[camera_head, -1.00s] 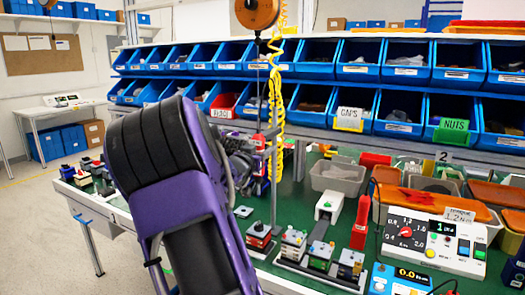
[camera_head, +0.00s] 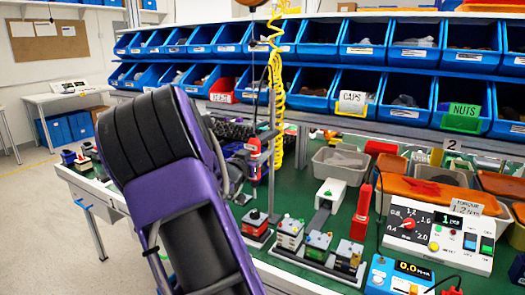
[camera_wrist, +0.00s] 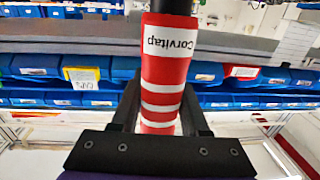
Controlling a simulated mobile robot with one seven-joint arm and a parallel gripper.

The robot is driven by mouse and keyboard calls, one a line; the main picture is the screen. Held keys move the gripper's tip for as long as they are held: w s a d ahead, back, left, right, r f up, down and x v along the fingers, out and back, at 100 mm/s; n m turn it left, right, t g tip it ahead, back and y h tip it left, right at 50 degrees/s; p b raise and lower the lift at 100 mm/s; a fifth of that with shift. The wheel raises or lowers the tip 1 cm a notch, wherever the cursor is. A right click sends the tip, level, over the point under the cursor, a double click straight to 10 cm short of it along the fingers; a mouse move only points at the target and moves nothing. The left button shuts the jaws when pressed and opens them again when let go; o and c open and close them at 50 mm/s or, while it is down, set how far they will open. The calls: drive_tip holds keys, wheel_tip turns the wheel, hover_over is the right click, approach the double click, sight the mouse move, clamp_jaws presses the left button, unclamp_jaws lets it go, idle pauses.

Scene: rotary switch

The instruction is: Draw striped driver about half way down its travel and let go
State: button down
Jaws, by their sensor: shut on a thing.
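The striped driver is red with white bands and a "Corvitap" label; it fills the middle of the wrist view (camera_wrist: 166,72). In the head view its red body (camera_head: 253,147) shows beside the grey post, partly hidden by my arm. It hangs upright below the balancer at the top edge. My gripper (camera_wrist: 162,108) is shut on the driver's striped body, one finger on each side. In the head view the gripper is mostly hidden behind my arm's purple and black links.
Blue bins (camera_head: 300,95) line the shelf behind. A yellow coiled hose (camera_head: 280,90) hangs close to the driver.

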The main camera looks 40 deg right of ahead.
drive_tip(key=shift+c, duration=2)
unclamp_jaws()
drive_tip(key=p+v, duration=0.2)
drive_tip(key=v, duration=1.5)
drive_tip(key=shift+a, duration=0.25)
